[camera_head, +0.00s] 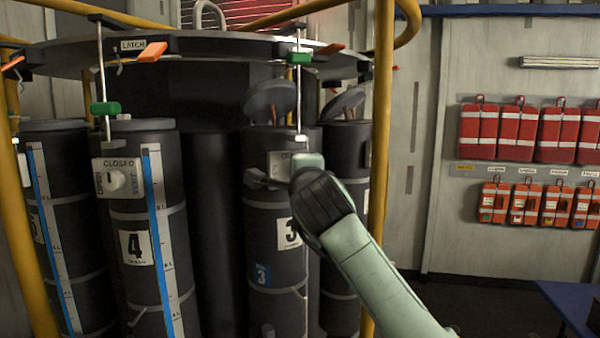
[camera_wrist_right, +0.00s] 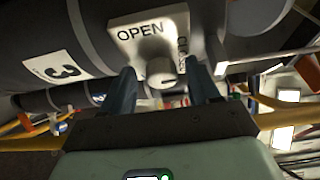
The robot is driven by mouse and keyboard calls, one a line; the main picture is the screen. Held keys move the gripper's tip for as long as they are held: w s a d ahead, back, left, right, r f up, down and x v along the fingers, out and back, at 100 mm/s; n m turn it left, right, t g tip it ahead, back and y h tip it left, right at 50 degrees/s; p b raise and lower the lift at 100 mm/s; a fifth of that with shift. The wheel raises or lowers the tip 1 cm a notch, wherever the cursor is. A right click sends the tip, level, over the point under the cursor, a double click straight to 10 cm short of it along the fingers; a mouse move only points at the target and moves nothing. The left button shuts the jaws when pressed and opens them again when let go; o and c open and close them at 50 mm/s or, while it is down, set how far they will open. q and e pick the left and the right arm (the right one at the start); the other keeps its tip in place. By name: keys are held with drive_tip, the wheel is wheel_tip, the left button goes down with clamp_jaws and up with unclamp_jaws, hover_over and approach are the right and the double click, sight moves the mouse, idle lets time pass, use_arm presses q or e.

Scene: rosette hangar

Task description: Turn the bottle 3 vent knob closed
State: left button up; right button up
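Bottle 3 (camera_head: 262,222) is a dark upright cylinder in the rack, with a number 3 label that also shows in the right wrist view. Its pale vent plate (camera_head: 276,162) is mostly hidden by my right gripper (camera_head: 268,178) in the head view. In the right wrist view, the plate (camera_wrist_right: 140,27) reads OPEN, with CLOSED along its side. The white vent knob (camera_wrist_right: 161,73) sits between the two fingers of my right gripper (camera_wrist_right: 160,82). The fingers are apart, with visible gaps either side of the knob. I cannot tell the knob's exact setting. My left gripper is not in view.
Bottle 4 (camera_head: 130,280) stands to the left with its own vent knob (camera_head: 115,181). A ring with green clips and orange levers (camera_head: 151,52) hangs above. A yellow post (camera_head: 382,130) stands beside my right arm. Red packs (camera_head: 478,130) hang on the right wall.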

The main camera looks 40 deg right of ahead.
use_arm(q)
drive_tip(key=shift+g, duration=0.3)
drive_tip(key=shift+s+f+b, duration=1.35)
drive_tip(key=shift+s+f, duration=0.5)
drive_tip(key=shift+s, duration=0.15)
use_arm(e)
drive_tip(key=v, duration=1.3)
drive_tip(key=shift+s, duration=0.25)
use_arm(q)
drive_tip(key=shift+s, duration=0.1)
use_arm(e)
drive_tip(key=shift+f, duration=0.1)
